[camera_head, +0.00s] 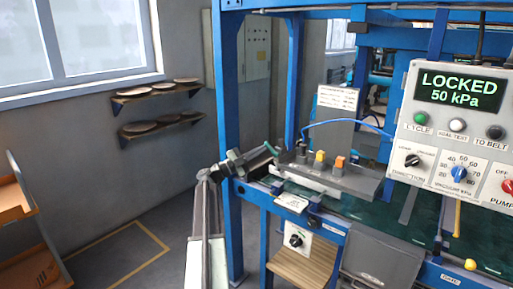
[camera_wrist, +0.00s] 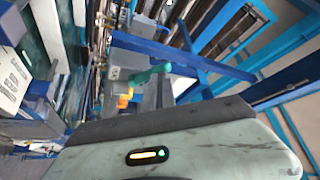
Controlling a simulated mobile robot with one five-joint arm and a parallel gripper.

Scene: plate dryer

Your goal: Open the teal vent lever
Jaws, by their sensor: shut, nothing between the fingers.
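The teal vent lever (camera_head: 271,149) sticks out at the left end of the grey manifold box (camera_head: 335,178) in the head view. In the wrist view the teal lever (camera_wrist: 150,73) shows near the middle, its rounded end toward the upper right.
Yellow (camera_head: 319,158) and orange (camera_head: 340,163) knobs stand on the manifold, right of the lever. A blue post (camera_head: 228,120) rises close behind my gripper. The control panel (camera_head: 455,140) at the right reads "LOCKED 50 kPa". Open floor (camera_head: 130,255) lies at the left.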

